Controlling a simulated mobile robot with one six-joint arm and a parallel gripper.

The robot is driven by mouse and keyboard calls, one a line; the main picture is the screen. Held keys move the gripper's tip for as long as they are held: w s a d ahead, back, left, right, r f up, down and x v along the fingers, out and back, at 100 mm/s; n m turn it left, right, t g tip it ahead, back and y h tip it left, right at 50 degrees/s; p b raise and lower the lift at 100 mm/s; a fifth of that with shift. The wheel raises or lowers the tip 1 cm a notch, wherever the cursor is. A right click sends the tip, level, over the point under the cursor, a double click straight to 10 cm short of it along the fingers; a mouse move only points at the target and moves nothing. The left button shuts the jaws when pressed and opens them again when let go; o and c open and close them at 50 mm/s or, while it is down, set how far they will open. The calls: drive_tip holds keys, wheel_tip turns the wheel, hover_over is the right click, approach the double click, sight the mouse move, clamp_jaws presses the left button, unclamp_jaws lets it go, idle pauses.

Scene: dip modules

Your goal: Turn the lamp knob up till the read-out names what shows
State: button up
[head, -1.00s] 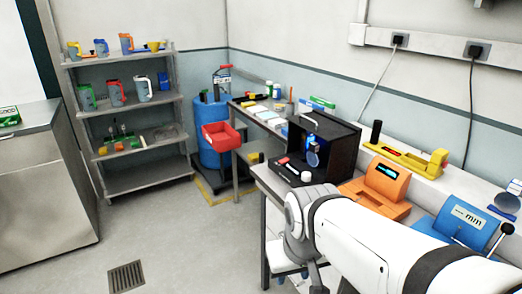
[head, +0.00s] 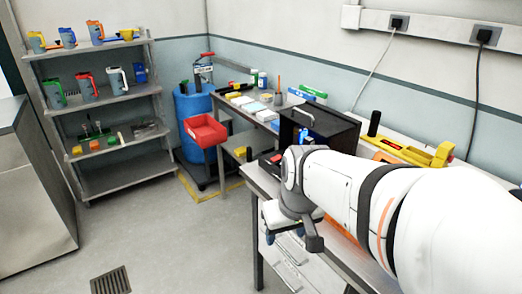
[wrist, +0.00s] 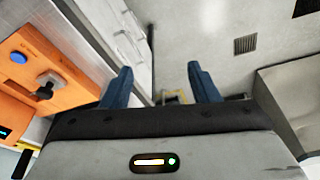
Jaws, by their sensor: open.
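A black open-fronted box (head: 335,127) stands on the bench in the head view, with something blue (head: 305,138) inside. My arm hides its lower front, where a red-marked edge (head: 268,161) just shows. I cannot make out the lamp knob there. An orange unit (head: 386,157) is mostly behind my arm. In the wrist view an orange unit (wrist: 75,88) lies at the left, with a blue button (wrist: 18,57), a dark knob or lever (wrist: 46,90) and a small lit display (wrist: 5,132), unreadable. My gripper (wrist: 160,70) is open and empty, its blue fingers apart from the unit.
A yellow tool (head: 410,150) lies on the bench behind my arm. A red bin (head: 205,131) stands by a blue drum (head: 188,102). A shelf rack (head: 121,138) holds several jugs. The floor in front is clear, with a drain grate (head: 110,281).

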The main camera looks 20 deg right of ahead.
drive_tip(key=w+d+f+b, duration=0.1)
drive_tip(key=w+d+f, duration=0.1)
drive_tip(key=w+d, duration=0.3)
drive_tip(key=w+d+f+n+t+b, duration=0.1)
drive_tip(key=w+d+f+b, duration=0.1)
drive_tip(key=w+d, duration=0.4)
drive_tip(key=w+d+f+n+b, duration=0.1)
drive_tip(key=w+d+f, duration=0.3)
drive_tip(key=w+d, duration=0.2)
drive_tip(key=shift+w+d+b, duration=0.25)
drive_tip(key=shift+d+b, duration=0.15)
drive_tip(key=shift+d, duration=0.15)
drive_tip(key=shift+w+d+f+t, duration=0.1)
drive_tip(key=shift+w+d+t, duration=0.15)
drive_tip(key=shift+d+t, duration=0.05)
drive_tip(key=w, duration=0.3)
drive_tip(key=w+p, duration=0.1)
drive_tip(key=w, duration=0.3)
drive_tip(key=w+a+p, duration=0.1)
drive_tip(key=w, duration=0.3)
drive_tip(key=shift+w, duration=0.25)
drive_tip(key=shift+w+f+p, duration=0.1)
drive_tip(key=shift+w+p, duration=0.15)
drive_tip(key=shift+p, duration=0.05)
drive_tip(key=shift+w+f, duration=0.1)
drive_tip(key=shift+f, duration=0.3)
drive_tip(key=c, duration=1)
